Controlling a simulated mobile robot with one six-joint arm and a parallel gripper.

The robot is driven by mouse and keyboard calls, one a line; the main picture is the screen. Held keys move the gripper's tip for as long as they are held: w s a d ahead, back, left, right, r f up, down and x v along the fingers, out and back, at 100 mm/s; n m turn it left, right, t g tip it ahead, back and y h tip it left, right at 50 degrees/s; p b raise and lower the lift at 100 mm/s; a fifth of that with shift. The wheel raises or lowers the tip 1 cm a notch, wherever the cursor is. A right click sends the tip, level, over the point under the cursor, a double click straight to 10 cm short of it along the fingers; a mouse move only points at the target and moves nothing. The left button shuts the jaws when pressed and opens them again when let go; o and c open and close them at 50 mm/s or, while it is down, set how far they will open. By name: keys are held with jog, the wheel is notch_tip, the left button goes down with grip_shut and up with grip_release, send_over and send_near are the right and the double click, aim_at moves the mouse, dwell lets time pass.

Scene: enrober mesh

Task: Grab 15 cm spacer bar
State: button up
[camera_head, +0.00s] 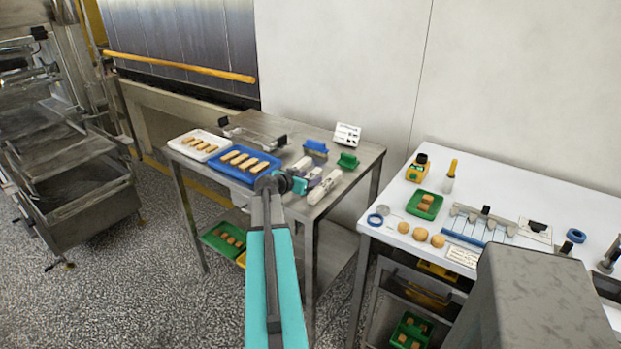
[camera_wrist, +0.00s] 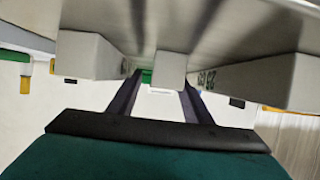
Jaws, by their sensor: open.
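Several pale grey spacer bars lie side by side near the right front corner of the steel table, with one pale bar (camera_head: 325,186) at the near end. My gripper (camera_head: 298,184) is low over that corner, open, and partly hidden by my wrist. In the wrist view a narrow pale bar (camera_wrist: 171,69) shows between the two dark fingers of my gripper (camera_wrist: 160,92); I see no grip on it. A wider pale block (camera_wrist: 90,55) is on the left and another block (camera_wrist: 260,80) with dark printed marks is on the right. I cannot tell which one is 15 cm.
The steel table (camera_head: 352,158) also holds a blue tray (camera_head: 225,171) and a white tray (camera_head: 180,149) of bars, a blue brush (camera_head: 316,147) and a green brush (camera_head: 348,160). A white table (camera_head: 390,235) with small items stands to the right. A wall is behind.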

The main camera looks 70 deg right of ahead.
jog(key=shift+s+d+f, duration=0.1)
jog(key=shift+d+f, duration=0.1)
jog(key=shift+d, duration=0.25)
jog(key=shift+c, duration=0.4)
grip_shut()
